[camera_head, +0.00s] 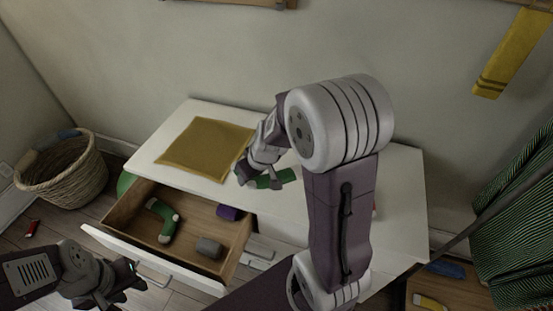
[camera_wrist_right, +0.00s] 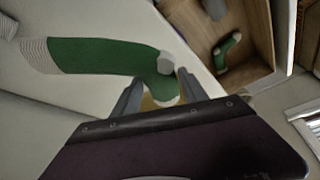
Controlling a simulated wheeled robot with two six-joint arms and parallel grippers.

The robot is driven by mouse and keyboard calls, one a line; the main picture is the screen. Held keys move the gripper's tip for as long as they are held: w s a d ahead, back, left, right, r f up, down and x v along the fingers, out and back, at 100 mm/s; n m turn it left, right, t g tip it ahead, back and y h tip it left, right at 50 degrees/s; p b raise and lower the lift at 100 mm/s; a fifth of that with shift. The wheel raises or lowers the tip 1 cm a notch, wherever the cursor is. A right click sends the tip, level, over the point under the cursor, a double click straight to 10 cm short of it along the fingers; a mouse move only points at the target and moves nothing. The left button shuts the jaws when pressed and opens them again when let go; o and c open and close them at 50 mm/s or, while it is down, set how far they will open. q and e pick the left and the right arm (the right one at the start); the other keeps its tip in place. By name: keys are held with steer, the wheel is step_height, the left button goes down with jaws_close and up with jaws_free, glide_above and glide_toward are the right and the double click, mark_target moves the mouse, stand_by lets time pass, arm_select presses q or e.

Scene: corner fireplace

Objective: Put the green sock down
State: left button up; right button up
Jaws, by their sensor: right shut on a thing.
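A green sock with white cuff, heel and toe (camera_wrist_right: 100,56) is between the fingers of my right gripper (camera_wrist_right: 160,92), which is shut on it near the toe end. In the head view the right gripper (camera_head: 248,178) is low over the white dresser top (camera_head: 310,185), and part of the sock (camera_head: 276,180) shows beside it. I cannot tell whether the sock touches the top. Another green sock (camera_head: 160,222) lies in the open drawer (camera_head: 190,205). My left gripper (camera_head: 128,280) looks open, beside the drawer's front handle.
A mustard cloth (camera_head: 205,148) lies on the dresser top. The drawer also holds a purple rolled item (camera_head: 228,212) and a grey one (camera_head: 208,247). A wicker basket (camera_head: 62,172) stands on the floor at left.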

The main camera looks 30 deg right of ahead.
steer(key=s+d+m+h+b, duration=0.1)
steer(key=d+m+h+b, duration=0.3)
steer(key=d, duration=1.2)
steer(key=w+a+f, duration=0.1)
steer(key=w+f, duration=0.1)
steer(key=w, duration=0.1)
steer(key=w+a+f+y+p, duration=0.1)
steer(key=w+a+f, duration=0.1)
steer(key=w, duration=0.2)
steer(key=w+a+f+y+p, duration=0.1)
steer(key=w+a+f, duration=0.1)
steer(key=w, duration=0.1)
steer(key=shift+w+f+m, duration=0.3)
steer(key=shift+f+m, duration=0.05)
steer(key=shift+m, duration=0.05)
step_height(320, 180, down, 3)
steer(key=shift+s+a+f, duration=0.1)
steer(key=shift+f, duration=0.45)
steer(key=shift+f+b, duration=0.1)
steer(key=shift+b, duration=0.2)
steer(key=o, duration=1.4)
